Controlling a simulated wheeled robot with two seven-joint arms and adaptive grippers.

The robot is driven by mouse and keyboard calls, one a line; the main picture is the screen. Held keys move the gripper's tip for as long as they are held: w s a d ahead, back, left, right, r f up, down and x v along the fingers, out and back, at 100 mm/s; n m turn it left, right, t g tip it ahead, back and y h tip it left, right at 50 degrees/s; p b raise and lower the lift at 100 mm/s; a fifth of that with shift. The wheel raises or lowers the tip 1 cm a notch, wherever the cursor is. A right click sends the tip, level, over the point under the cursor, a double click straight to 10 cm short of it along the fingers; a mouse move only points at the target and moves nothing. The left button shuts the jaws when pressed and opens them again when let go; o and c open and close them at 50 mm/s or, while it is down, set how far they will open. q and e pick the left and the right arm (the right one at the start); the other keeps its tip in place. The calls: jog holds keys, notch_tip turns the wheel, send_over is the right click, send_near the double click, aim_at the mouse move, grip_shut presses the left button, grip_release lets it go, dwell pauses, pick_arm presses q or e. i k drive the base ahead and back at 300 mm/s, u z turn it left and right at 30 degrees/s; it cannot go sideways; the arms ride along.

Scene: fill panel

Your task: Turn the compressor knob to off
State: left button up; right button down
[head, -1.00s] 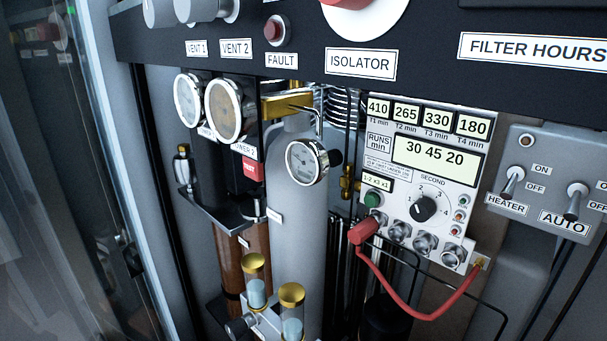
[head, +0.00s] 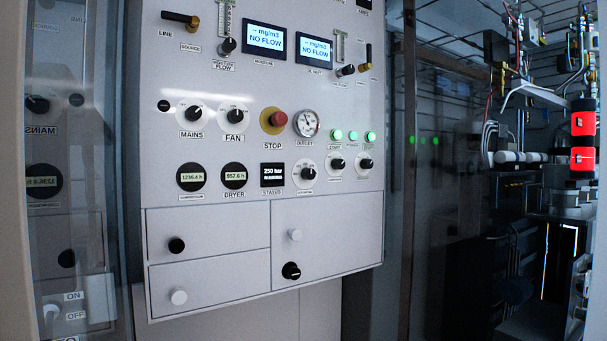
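A pale control panel (head: 225,70) fills the middle of the head view. Black rotary knobs sit on it: the MAINS knob (head: 194,114), the FAN knob (head: 237,115), and three lower-right knobs, a left one (head: 308,173), a middle one (head: 338,164) and a right one (head: 366,163). The labels of these three are too small to read, so I cannot tell which knob is the compressor's. A round hour meter (head: 191,177) reads about 1236.4 h; its small label is blurred. Neither of my grippers shows.
A red STOP button (head: 277,119), an outlet gauge (head: 306,123) and green lamps (head: 353,136) are on the panel. Drawers and a door (head: 320,235) with knobs lie below. A glassy dark partition (head: 400,200) stands right, with piping and a red cylinder (head: 583,137) beyond.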

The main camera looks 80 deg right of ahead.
aim_at(336, 164)
jog(key=u, duration=0.05)
jog(key=k, duration=0.4)
jog(key=z, duration=2.9)
